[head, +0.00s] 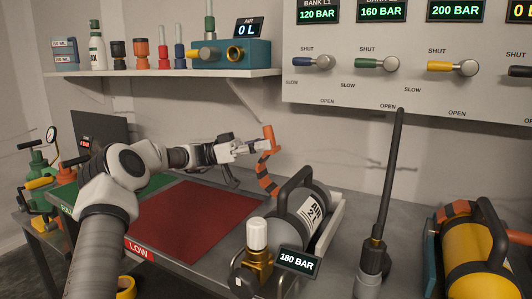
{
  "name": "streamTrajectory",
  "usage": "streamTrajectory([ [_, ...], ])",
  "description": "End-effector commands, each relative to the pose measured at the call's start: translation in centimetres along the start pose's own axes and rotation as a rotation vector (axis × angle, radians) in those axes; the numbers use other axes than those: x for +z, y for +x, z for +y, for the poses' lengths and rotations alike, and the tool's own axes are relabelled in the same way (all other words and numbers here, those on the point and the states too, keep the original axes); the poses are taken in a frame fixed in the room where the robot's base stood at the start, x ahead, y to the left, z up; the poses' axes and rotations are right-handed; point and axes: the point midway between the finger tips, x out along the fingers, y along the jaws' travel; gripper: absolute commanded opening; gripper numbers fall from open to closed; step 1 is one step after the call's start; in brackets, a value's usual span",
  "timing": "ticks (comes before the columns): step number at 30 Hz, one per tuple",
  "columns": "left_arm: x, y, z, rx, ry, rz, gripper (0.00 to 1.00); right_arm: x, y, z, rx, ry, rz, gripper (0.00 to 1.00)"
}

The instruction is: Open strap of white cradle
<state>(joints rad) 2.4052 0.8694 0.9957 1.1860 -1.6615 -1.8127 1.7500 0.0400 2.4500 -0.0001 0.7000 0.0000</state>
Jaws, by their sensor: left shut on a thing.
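The white cradle (331,224) stands on the bench right of centre and holds a grey cylinder (290,217) lying on its side, with a label, a black handle and a brass valve with a white knob. The cradle's orange and black strap (267,182) stands up at the cylinder's far left side, with an orange end piece (268,136) at its top. It does not cross over the cylinder. My left gripper (260,147) is shut on the strap at the orange end piece, above the bench.
A yellow cylinder (470,245) sits in a blue cradle (433,250) with its strap at the right. A dark upright rod (392,170) stands between the cradles. A red mat (190,222) lies clear on the left. A shelf (160,73) and valve panel (400,85) are behind.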

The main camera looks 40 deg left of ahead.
Motion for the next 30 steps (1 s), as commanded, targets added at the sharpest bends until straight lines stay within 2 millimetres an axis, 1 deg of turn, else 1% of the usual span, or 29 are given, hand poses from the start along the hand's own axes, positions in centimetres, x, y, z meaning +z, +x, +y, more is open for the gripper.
streamTrajectory([
  [1, 0.3, 0.0, 0.0, 0.001, -0.004, 0.001, 0.00, 0.0, 0.2, 0.0, 0.000, 0.000, 0.000, 0.40],
  [12, 0.2, 0.0, 0.0, 0.001, -0.005, 0.004, 0.00, 0.0, 0.2, 0.0, 0.000, 0.000, 0.000, 0.40],
  [13, 0.2, 0.0, 0.0, 0.001, -0.005, 0.004, 0.37, 0.0, 0.2, 0.0, 0.000, 0.000, 0.000, 0.40],
  [14, 0.2, 0.0, 0.0, 0.001, -0.005, 0.004, 0.47, 0.0, 0.2, 0.0, 0.000, 0.000, 0.000, 0.40],
  [15, 0.2, 0.0, 0.0, 0.001, -0.005, 0.004, 0.51, 0.0, 0.2, 0.0, 0.000, 0.000, 0.000, 0.40],
  [22, 0.1, -0.1, 0.0, 0.000, -0.003, 0.005, 0.51, 0.0, 0.2, 0.0, 0.000, 0.000, 0.000, 0.40],
  [25, 0.1, -0.4, 0.0, -0.001, -0.002, 0.005, 0.51, 0.0, 0.2, 0.0, 0.000, 0.000, 0.000, 0.40],
  [28, 0.1, -1.8, -0.1, -0.003, -0.001, 0.007, 0.51, 0.0, 0.2, 0.0, 0.000, 0.000, 0.000, 0.40],
  [30, 0.2, -3.3, -0.1, -0.004, -0.002, 0.005, 0.51, 0.0, 0.2, 0.0, 0.000, 0.000, 0.000, 0.40],
])
